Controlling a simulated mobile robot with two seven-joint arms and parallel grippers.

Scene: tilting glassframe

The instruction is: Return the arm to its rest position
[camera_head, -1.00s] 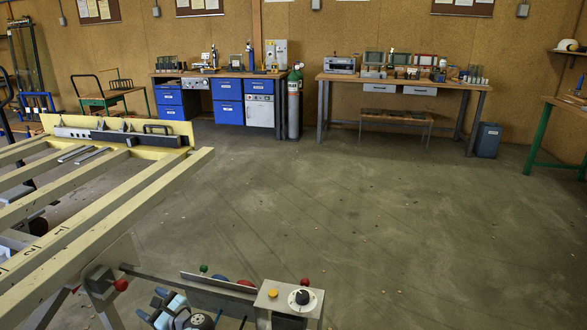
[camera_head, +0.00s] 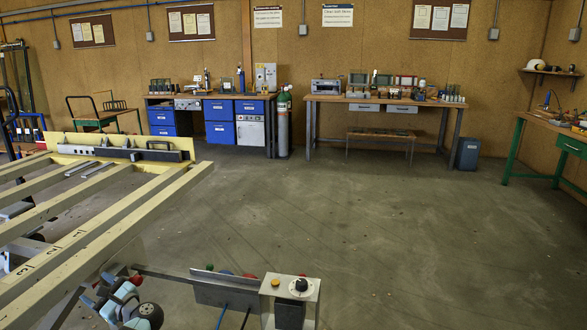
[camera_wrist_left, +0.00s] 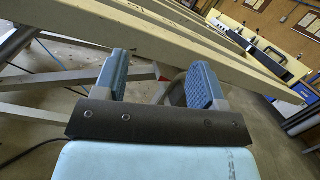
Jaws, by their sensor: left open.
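My left gripper (camera_head: 97,288), light blue with a dark round joint behind it, is at the lower left of the head view, beside the near side of the tilting frame. In the left wrist view its two blue ribbed fingers (camera_wrist_left: 157,72) stand wide apart with nothing between them. The frame's pale yellow slats (camera_head: 110,224) run from the lower left toward the back, and they cross above the fingers in the wrist view (camera_wrist_left: 150,42). My right gripper is in neither view.
A green-legged table (camera_head: 513,150) is at the right. The middle floor is clear.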

